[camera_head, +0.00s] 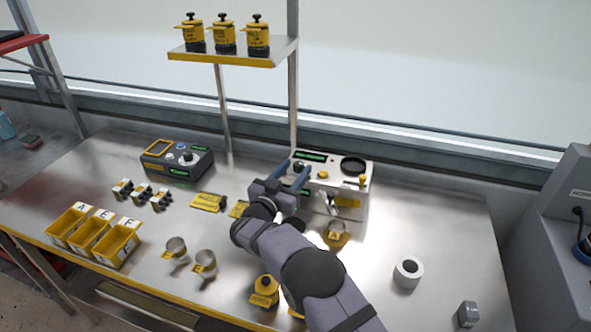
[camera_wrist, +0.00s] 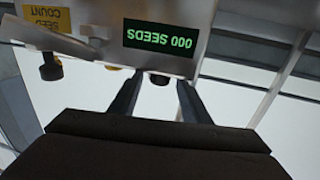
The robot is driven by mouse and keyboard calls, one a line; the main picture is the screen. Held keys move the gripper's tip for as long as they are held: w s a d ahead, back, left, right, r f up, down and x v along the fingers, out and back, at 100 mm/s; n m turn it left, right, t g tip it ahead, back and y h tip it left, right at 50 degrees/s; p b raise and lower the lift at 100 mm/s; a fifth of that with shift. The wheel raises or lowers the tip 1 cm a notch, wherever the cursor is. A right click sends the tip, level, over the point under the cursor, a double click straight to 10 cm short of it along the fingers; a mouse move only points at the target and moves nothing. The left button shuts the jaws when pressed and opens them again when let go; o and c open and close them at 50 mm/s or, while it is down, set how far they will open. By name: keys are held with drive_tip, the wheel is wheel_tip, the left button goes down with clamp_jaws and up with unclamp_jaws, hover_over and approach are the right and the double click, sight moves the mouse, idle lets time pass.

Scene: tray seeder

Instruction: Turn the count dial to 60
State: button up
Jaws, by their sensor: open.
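The white seeder (camera_head: 352,207) stands at the back of the bench, with a green-lit display (camera_head: 311,156) on its top. In the wrist view the display (camera_wrist: 160,39) appears upside down and reads 000 SEEDS. A black knob (camera_wrist: 159,79) lies just beyond the display, between my fingertips; no clear gap or contact shows. I cannot tell which knob is the count dial. My gripper (camera_head: 290,174) is open at the seeder's left side, fingers either side of the black knob.
A grey control box (camera_head: 177,163) stands at the back left. Yellow bins (camera_head: 117,244) sit at the front left. A shelf (camera_head: 232,57) holds yellow canisters above.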

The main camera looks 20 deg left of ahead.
drive_tip(key=s+a+b, duration=0.1)
drive_tip(key=s, duration=0.5)
drive_tip(key=shift+s, duration=0.3)
drive_tip(key=shift+r, duration=0.1)
drive_tip(key=w+d+r+n+g+y+p, duration=0.2)
drive_tip(key=w+d+r+y+p, duration=0.2)
drive_tip(key=w+d, duration=0.15)
drive_tip(key=s+d+n+g+y+p, duration=0.25)
drive_tip(key=s+d+g, duration=0.2)
drive_tip(key=d, duration=0.55)
drive_tip(key=s+d+f+m+g+h, duration=0.1)
drive_tip(key=s+d+f+g, duration=0.1)
drive_tip(key=s+d, duration=0.5)
drive_tip(key=s+d+f+g+h+p, duration=0.1)
drive_tip(key=s+d+g, duration=0.4)
drive_tip(key=s, duration=0.9)
drive_tip(key=s+d+f+m+g+h, duration=0.1)
drive_tip(key=s+d+f+g, duration=0.2)
drive_tip(key=s+d, duration=0.8)
drive_tip(key=shift+s+f+m+g+h+p, duration=0.3)
drive_tip(key=shift+m+g+h, duration=0.05)
drive_tip(key=shift+g, duration=0.3)
